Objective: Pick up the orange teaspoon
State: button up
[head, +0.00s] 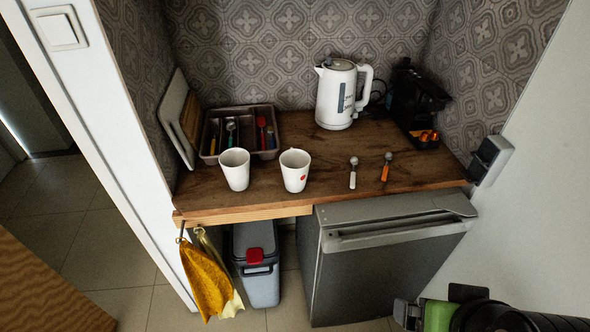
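The orange teaspoon (385,172) lies on the wooden counter (240,205), toward its right side, with its metal bowl toward the back wall and its orange handle toward the front edge. A second teaspoon with a white handle (352,178) lies just left of it, apart from it. My gripper (407,314) shows at the bottom right, in front of the grey appliance and well below and away from the spoon. Its fingers are small and partly cut off by the frame, so I cannot tell whether they are open or shut. Nothing is seen held in it.
Two white mugs (235,170) (294,171) stand left of the spoons. A kettle (338,92), a black coffee machine (416,97) and a cutlery tray (205,146) stand behind. Below are a grey appliance (385,265) and a bin (260,285). A wall socket (490,158) sits at right.

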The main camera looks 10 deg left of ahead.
aim_at(388, 156)
jog(key=i+u, duration=0.15)
jog(key=u, duration=0.25)
jog(key=i+l+u, duration=0.1)
jog(key=u, duration=0.35)
jog(key=i+l+u, duration=0.1)
jog(key=u, duration=0.3)
jog(key=i+l+u, duration=0.15)
jog(key=u, duration=0.3)
